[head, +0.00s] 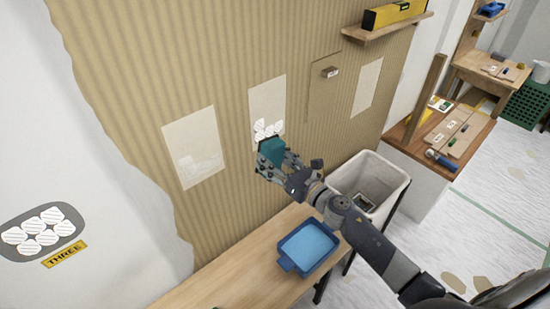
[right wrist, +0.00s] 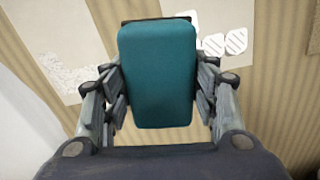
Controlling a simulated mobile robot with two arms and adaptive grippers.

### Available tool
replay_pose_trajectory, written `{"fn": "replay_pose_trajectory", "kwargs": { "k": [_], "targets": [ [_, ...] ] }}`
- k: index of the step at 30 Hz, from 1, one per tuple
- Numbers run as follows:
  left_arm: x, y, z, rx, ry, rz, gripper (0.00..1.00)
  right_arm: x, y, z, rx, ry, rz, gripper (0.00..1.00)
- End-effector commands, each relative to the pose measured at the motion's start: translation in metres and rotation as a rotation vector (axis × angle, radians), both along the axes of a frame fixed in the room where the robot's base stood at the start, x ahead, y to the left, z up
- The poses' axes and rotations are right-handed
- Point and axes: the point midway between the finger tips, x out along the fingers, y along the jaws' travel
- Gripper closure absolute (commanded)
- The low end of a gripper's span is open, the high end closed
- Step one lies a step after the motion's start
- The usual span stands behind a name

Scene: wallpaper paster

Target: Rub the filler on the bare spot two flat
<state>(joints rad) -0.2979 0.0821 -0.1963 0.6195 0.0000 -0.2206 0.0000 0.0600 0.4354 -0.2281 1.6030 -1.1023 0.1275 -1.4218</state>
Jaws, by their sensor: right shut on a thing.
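My right gripper (head: 268,163) is shut on a teal block (head: 272,151), which fills the middle of the right wrist view (right wrist: 158,78). The block is at the lower end of the middle bare spot (head: 266,98), a pale upright rectangle on the ribbed tan wallpaper. White striped filler patches (head: 265,128) show just above the block, and to its right in the right wrist view (right wrist: 213,44). The block hides part of that area. I cannot tell whether it touches the wall. My left gripper is not in view.
Other bare spots are on the left (head: 192,140), with a faint whitish patch, and on the right (head: 367,86). Below are a wooden bench (head: 222,283), a blue tray (head: 308,247) and a white bin (head: 385,170). A yellow level (head: 395,14) lies on a shelf above.

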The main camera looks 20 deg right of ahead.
Motion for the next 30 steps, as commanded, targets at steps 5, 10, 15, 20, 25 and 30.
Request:
{"fn": "replay_pose_trajectory", "kwargs": {
  "k": [5,10,15,20,25,30],
  "targets": [
    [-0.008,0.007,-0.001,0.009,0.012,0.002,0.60,0.000,0.000,0.000,0.000,-0.001,0.000,0.70],
    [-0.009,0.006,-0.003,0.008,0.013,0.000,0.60,0.005,0.002,0.001,0.001,-0.002,0.001,0.70],
    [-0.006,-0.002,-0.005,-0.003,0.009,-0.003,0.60,0.022,0.008,0.001,0.000,-0.003,0.001,0.70],
    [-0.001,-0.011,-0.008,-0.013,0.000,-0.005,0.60,0.040,0.015,0.001,0.001,-0.003,0.000,0.70],
    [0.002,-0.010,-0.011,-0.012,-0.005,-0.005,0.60,0.054,0.019,0.000,0.001,-0.002,0.000,0.70],
    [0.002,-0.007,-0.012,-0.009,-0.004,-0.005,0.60,0.061,0.022,0.001,-0.001,-0.001,0.000,0.70]
  ]
}}
